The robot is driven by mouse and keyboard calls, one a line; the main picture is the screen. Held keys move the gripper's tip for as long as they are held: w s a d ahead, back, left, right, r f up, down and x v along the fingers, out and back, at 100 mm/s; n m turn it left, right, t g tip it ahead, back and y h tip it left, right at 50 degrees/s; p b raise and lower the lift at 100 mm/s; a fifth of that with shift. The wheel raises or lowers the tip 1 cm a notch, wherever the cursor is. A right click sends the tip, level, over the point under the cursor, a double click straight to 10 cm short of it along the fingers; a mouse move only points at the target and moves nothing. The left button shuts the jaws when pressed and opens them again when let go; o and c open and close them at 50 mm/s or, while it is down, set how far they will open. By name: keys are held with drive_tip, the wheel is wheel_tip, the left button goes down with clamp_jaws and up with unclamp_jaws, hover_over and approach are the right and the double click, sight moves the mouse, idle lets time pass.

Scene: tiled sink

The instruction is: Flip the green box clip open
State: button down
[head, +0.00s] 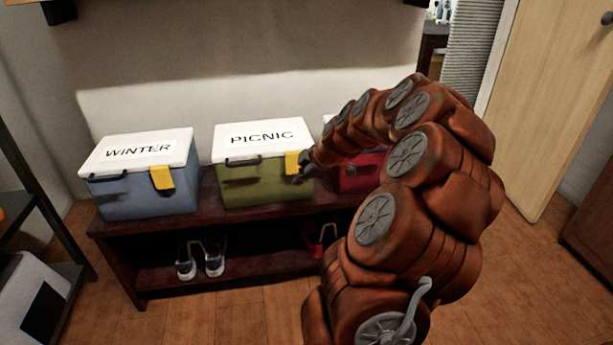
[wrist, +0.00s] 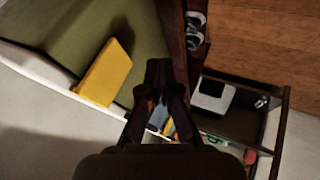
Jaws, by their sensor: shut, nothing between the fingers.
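The green box (head: 255,187) with a white lid marked PICNIC (head: 262,138) stands on the middle of a dark bench. Its yellow clip (head: 293,164) hangs over the right part of the front. In the wrist view, the yellow clip (wrist: 104,73) lies across the edge between the white lid (wrist: 38,66) and the green front (wrist: 95,25). My gripper (head: 304,171) is beside the clip, at its right in the head view. In the wrist view my gripper (wrist: 159,75) is shut and empty, with a gap to the clip.
A blue box (head: 145,190) marked WINTER stands left on the bench (head: 115,228). A red box (head: 360,172) at the right is partly hidden by my arm. Shoes (head: 200,260) sit on the lower shelf. A dark shelf rack (head: 45,205) stands at the far left.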

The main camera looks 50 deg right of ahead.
sight(298, 170)
drive_tip(key=shift+w+d+r+b, duration=0.1)
drive_tip(key=shift+w+d+b, duration=0.1)
drive_tip(key=shift+w+d, duration=0.45)
drive_tip(key=shift+w+d+r+b, duration=0.1)
drive_tip(key=shift+w+d+b, duration=0.1)
drive_tip(key=shift+w+d, duration=0.4)
drive_tip(key=shift+w+a, duration=0.15)
drive_tip(key=shift+w+d+f+t+b, duration=0.15)
drive_tip(key=shift+t+b, duration=0.25)
drive_tip(key=shift+b, duration=0.45)
drive_tip(key=shift+r, duration=0.2)
